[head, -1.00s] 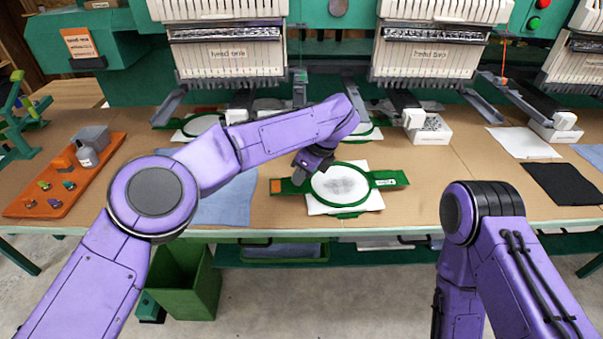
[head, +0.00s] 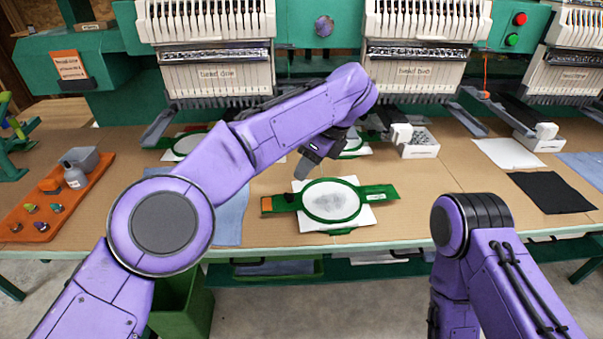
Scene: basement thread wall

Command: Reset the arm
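My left arm reaches in from the left over the table. My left gripper (head: 304,168) is dark and hangs just behind the left part of the green embroidery hoop (head: 331,201). It looks apart from the hoop, with nothing visible in it, and its fingers are seen too edge-on to tell open from shut. The hoop lies flat on the brown table (head: 420,205) with white cloth in it and a grey patch in the middle. My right arm is folded at the lower right, and its gripper is out of view.
Embroidery heads (head: 415,80) line the back. A black cloth (head: 552,192) and a white cloth (head: 508,153) lie at the right. A green bin (head: 183,305) stands below the table.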

